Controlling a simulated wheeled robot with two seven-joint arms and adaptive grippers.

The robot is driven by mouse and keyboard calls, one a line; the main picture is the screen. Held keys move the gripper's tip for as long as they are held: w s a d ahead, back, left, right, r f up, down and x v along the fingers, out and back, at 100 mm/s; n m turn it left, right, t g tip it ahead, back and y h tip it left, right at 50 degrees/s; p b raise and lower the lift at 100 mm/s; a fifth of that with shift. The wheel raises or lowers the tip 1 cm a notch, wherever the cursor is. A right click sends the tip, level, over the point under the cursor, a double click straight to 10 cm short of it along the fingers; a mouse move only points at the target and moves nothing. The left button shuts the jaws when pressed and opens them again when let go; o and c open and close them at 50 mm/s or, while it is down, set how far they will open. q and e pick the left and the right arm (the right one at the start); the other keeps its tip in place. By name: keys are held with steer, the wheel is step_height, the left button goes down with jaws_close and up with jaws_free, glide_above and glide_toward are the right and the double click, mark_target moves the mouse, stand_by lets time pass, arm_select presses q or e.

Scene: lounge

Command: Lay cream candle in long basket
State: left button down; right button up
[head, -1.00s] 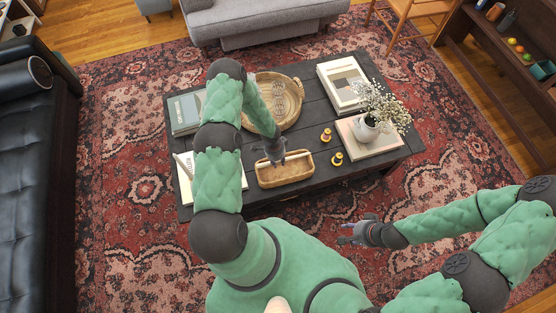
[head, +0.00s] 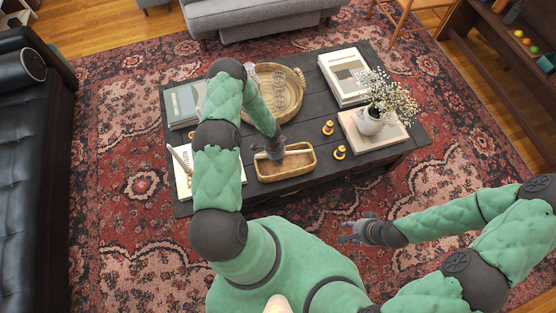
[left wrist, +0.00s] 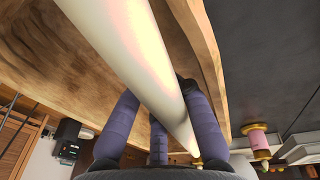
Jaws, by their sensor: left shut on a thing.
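The cream candle (left wrist: 150,65) is a smooth, pale cylinder that runs between the purple-grey fingers of my left gripper in the left wrist view. My left gripper (head: 274,153) is shut on it, over the far left part of the long basket (head: 307,166). The basket's light wooden wall and floor (left wrist: 60,60) show behind the candle in the left wrist view. I cannot tell whether the candle touches the basket floor. In the head view the candle is hidden by the gripper. My right gripper (head: 350,232) is empty, its fingers apart, off the table's near side.
A round wicker tray (head: 298,104) with glassware stands behind the basket. Books (head: 343,75) and a flower vase (head: 369,122) occupy the right side.

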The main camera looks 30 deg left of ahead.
arm_select(q)
steer(key=c, duration=1.2)
jaws_free()
steer(key=shift+o, duration=0.2)
steer(key=shift+r, duration=0.15)
steer(key=shift+a+r, duration=0.2)
steer(key=shift+r, duration=1.1)
steer(key=shift+a+r, duration=0.15)
steer(key=shift+r, duration=1.1)
steer(key=shift+a+r, duration=0.2)
steer(key=shift+r, duration=1.1)
